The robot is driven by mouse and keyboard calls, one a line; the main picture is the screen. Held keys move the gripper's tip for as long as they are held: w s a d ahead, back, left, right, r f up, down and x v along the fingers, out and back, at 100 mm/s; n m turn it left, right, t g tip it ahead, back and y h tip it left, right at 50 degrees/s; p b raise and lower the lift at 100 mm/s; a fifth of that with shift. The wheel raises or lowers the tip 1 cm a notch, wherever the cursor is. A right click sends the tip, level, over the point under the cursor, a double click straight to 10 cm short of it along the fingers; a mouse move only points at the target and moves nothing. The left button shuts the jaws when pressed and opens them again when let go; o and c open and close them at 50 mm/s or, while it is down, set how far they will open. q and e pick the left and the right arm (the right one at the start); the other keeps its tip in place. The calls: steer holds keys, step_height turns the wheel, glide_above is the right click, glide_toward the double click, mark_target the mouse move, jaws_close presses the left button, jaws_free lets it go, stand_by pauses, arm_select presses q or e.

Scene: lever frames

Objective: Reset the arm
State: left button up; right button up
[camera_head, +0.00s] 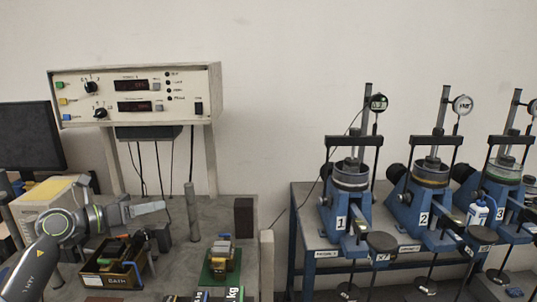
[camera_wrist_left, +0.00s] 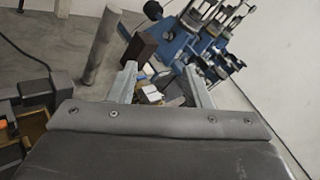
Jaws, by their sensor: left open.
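My left gripper (camera_head: 148,208) is over the left table, reaching right above a brown box (camera_head: 88,277). In the left wrist view its two fingers (camera_wrist_left: 160,76) are spread apart with no object held between them. It is well left of three blue lever frames on the right bench, labelled 1 (camera_head: 341,222), 2 (camera_head: 424,217) and 3 (camera_head: 500,212). Each frame has a dial gauge, a black crossbar and a front arm with a hanger below. The lever frames also show at the top of the left wrist view (camera_wrist_left: 190,38). My right gripper does not show.
A white control box (camera_head: 135,90) stands on legs at the back left. A gap separates the two tables. A monitor (camera_head: 28,138) is far left.

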arm_select(q)
steer(key=s+a+f+n+t+y, duration=0.4)
steer(key=s+f+n+y, duration=0.45)
steer(key=n, duration=0.75)
steer(key=s+a+f+n+t+y, duration=0.2)
steer(key=s+a+f+n+y, duration=0.45)
steer(key=n, duration=1.05)
steer(key=s+d+f+n+g+h, duration=0.1)
steer(key=s+d+f+n+g, duration=0.2)
steer(key=s+f, duration=0.45)
steer(key=s+d+f+n+g, duration=0.2)
steer(key=s+d+f+g, duration=0.3)
steer(key=s, duration=0.6)
steer(key=s+d+f+n+g+h, duration=0.15)
steer(key=s+f+g, duration=0.3)
steer(key=s, duration=0.45)
step_height(320, 180, down, 24)
steer(key=s+a+g, duration=0.1)
steer(key=a+g, duration=0.1)
steer(key=g, duration=0.1)
steer(key=s+d+f, duration=0.1)
steer(key=s+f, duration=1.4)
steer(key=f, duration=0.1)
steer(key=shift+f+n+g, duration=0.15)
steer(key=shift+n+g, duration=0.2)
